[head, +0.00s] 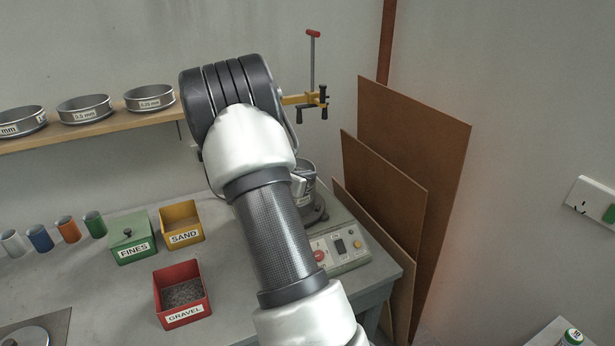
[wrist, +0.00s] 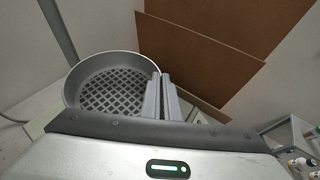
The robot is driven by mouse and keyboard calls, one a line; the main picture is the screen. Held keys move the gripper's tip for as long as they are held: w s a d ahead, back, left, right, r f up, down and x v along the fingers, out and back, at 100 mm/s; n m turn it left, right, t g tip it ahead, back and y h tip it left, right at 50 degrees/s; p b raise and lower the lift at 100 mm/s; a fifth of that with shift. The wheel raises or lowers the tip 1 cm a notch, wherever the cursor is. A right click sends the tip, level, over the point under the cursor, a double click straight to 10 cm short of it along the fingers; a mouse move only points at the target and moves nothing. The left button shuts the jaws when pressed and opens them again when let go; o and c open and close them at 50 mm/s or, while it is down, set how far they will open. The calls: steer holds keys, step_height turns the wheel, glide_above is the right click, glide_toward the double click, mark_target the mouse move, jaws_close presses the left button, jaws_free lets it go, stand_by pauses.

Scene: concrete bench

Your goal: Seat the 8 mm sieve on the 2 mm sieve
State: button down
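The 8 mm sieve, taken from its coarse grid, is a round metal pan (wrist: 108,92) in the wrist view; its label is not readable there. My gripper (wrist: 162,82) has its two fingers close together at the sieve's right rim, shut with the rim between them. In the head view my arm hides the gripper and most of this area. A metal sieve wall (head: 308,172) shows just right of my arm, above the dark base of the shaker. I cannot tell the 2 mm sieve apart there, nor whether the two sieves touch.
The shaker's control box (head: 343,245) sits at the bench's right end. Brown boards (head: 415,140) lean on the wall beyond it. Green FINES (head: 133,240), yellow SAND (head: 182,222) and red GRAVEL (head: 183,293) bins stand left of my arm. A shelf (head: 60,135) holds several sieves.

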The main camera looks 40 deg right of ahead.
steer(key=shift+f+b, duration=0.3)
steer(key=shift+b, duration=0.1)
stand_by(0.4)
steer(key=c, duration=1.9)
jaws_free()
steer(key=shift+c, duration=0.2)
steer(key=shift+f, duration=0.1)
steer(key=v, duration=1.7)
steer(key=shift+a, duration=0.2)
steer(key=s+a+r+m+g+y+p, duration=0.1)
steer(key=s+a+r+m+y, duration=0.25)
steer(key=s+m, duration=0.3)
steer(key=s+a+r+m+g+y, duration=0.1)
steer(key=s+a+r+m+y, duration=0.2)
steer(key=s+m, duration=0.4)
steer(key=s+a+r+m+t+y+p, duration=0.1)
steer(key=s+a+r+m+y, duration=0.1)
steer(key=a, duration=0.6)
steer(key=s+a+r+m+t+y, duration=0.2)
steer(key=s+a+r+m+y, duration=0.1)
steer(key=s+a+m, duration=0.3)
steer(key=shift+s+a+y+p, duration=0.35)
steer(key=shift+s+a+y, duration=0.4)
steer(key=shift+a, duration=0.35)
